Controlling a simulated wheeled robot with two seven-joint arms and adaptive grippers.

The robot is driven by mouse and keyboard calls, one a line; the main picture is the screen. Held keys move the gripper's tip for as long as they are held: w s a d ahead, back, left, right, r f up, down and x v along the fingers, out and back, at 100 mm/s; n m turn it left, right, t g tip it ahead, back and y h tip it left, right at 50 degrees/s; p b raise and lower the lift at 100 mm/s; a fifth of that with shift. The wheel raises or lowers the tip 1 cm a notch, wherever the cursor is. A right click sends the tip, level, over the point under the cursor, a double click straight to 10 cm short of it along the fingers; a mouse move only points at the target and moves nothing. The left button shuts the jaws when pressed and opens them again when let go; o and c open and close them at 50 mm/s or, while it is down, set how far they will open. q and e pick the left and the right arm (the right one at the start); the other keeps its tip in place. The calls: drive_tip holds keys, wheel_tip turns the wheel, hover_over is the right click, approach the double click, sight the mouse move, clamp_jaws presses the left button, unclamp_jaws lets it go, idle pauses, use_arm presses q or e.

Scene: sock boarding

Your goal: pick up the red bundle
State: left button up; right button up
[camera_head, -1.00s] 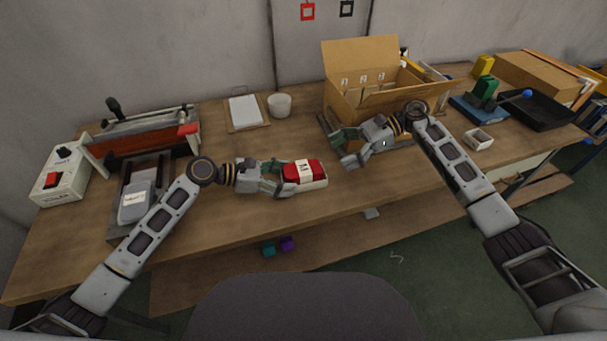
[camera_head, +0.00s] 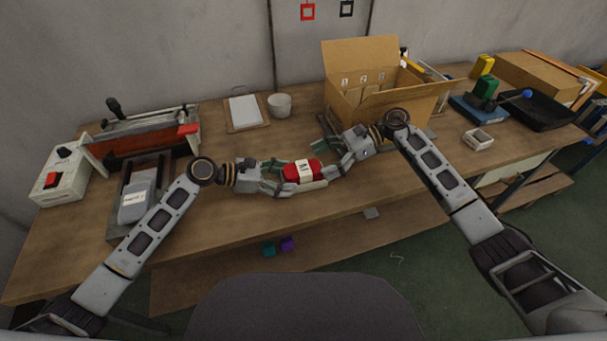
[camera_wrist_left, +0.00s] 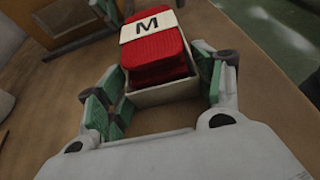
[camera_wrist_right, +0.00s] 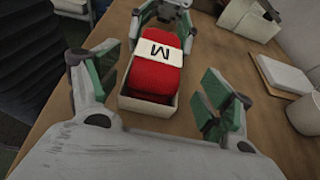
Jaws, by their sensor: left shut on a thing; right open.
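The red bundle (camera_head: 303,171), with a white band marked M, lies in a small cream tray (camera_head: 311,185) near the middle of the bench. In the left wrist view the bundle (camera_wrist_left: 156,58) sits in the tray (camera_wrist_left: 165,93) between my left fingers. My left gripper (camera_head: 276,177) is shut on the tray at its left end. My right gripper (camera_head: 329,159) is open at the right end, its fingers spread to either side of the tray and bundle (camera_wrist_right: 155,70). In the right wrist view there are gaps between these fingers and the tray (camera_wrist_right: 147,104).
An open cardboard box (camera_head: 375,105) stands behind my right gripper. A white cup (camera_head: 279,104) and a clipboard (camera_head: 246,112) are at the back. A press-like device (camera_head: 140,140) stands left. A small empty tray (camera_head: 477,139) lies right. The bench front is clear.

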sight(303, 171)
drive_tip(key=shift+x, duration=0.8)
drive_tip(key=shift+x, duration=2.6)
drive_tip(key=shift+s+d+f, duration=0.1)
drive_tip(key=shift+s, duration=0.05)
drive_tip(key=c, duration=0.9)
